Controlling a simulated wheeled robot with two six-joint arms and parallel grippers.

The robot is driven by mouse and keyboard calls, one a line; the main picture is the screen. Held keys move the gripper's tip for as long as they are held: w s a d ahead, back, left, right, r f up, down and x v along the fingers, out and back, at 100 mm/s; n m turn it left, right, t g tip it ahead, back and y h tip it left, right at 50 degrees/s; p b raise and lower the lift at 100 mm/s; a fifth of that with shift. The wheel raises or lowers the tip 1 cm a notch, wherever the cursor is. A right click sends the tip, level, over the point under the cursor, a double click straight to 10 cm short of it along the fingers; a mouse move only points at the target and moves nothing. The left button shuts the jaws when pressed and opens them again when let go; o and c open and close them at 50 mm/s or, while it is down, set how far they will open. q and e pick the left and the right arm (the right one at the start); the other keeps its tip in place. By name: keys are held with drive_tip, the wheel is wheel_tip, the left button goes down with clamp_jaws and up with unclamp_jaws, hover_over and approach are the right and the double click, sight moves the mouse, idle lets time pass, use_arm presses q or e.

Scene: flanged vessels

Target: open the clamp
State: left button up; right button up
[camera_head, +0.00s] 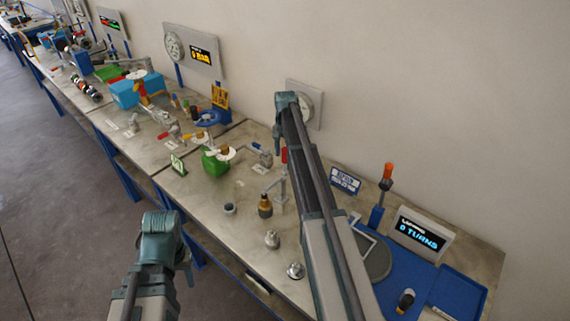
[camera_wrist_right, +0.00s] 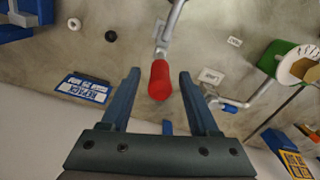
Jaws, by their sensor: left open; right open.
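A toggle clamp has a grey metal arm (camera_wrist_right: 172,25) and a red handle grip (camera_wrist_right: 159,80). In the right wrist view the red grip lies between the fingers of my right gripper (camera_wrist_right: 160,74). The fingers are open, with a gap on each side of the grip. In the head view the red grip (camera_head: 284,155) shows just left of my right arm, which hides part of the clamp. My right gripper (camera_head: 288,103) is near the wall at the back of the bench. My left gripper (camera_head: 165,225) is empty, in front of the bench edge; its fingertips are hard to see.
The bench (camera_head: 205,190) holds a green vessel (camera_head: 215,163), a brown bottle (camera_head: 265,206) and small metal parts. A blue sign (camera_head: 345,180), a turns display (camera_head: 422,235) and a blue tray (camera_head: 458,292) stand to the right. The wall is close behind.

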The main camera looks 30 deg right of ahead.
drive_tip(key=shift+f+b, duration=0.55)
drive_tip(key=shift+f, duration=0.4)
drive_tip(key=shift+c, duration=0.4)
clamp_jaws()
idle(0.4)
